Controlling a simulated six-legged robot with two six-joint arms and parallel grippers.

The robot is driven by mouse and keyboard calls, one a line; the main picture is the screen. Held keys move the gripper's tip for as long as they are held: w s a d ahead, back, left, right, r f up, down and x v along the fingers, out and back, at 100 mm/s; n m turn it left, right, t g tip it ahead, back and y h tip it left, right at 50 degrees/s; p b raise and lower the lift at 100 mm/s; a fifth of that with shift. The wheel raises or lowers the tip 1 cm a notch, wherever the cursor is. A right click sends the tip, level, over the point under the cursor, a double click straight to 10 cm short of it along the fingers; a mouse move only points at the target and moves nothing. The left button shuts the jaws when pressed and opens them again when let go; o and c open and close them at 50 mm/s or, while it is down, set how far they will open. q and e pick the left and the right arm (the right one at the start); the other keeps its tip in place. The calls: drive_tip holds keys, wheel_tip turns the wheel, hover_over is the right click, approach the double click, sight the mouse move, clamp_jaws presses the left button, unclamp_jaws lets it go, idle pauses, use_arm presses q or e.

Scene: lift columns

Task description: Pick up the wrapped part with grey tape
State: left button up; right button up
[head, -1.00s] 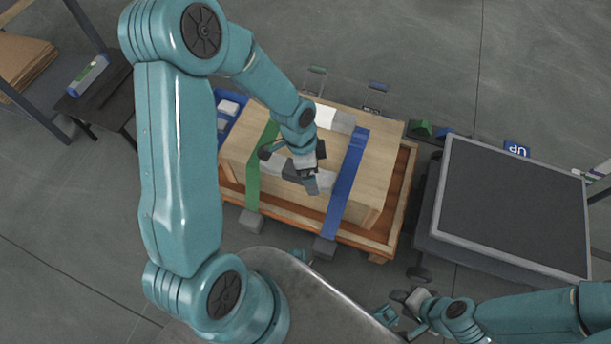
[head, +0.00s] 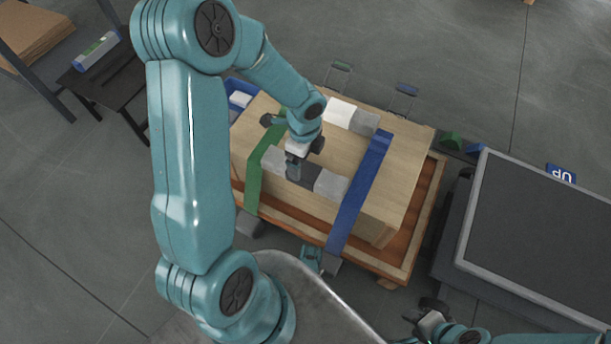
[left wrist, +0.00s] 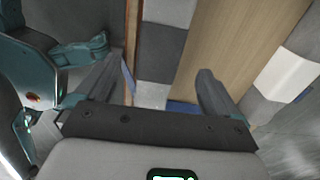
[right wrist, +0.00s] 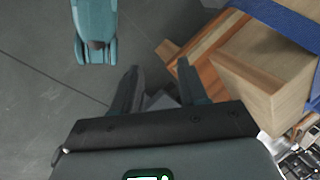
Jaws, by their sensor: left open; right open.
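A light grey wrapped part with a darker grey tape band around its middle (head: 331,184) lies on the near side of the wooden crate top (head: 345,158), between a green strap and a blue strap. It also shows in the left wrist view (left wrist: 152,94), lying between the finger lines. My left gripper (head: 294,168) is open, pointing down at the grey band; whether the fingers touch the part is hard to tell. The left fingers show in the left wrist view (left wrist: 162,70). My right gripper (head: 428,318) is open and empty, low at the right, off the crate.
A second wrapped piece, white and grey (head: 341,112), lies farther back on the crate top. The green strap (head: 256,185) and blue strap (head: 358,195) cross the crate. A dark-topped cart (head: 545,235) stands right. A blue bin (head: 239,88) is behind left.

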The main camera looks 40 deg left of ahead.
use_arm(q)
drive_tip(key=shift+f, duration=0.55)
wheel_tip(320, 180, down, 5)
drive_tip(key=b, duration=0.3)
drive_tip(key=shift+b, duration=0.4)
drive_tip(key=shift+r, duration=0.15)
drive_tip(key=c, duration=1.5)
drive_tip(key=shift+r, duration=0.1)
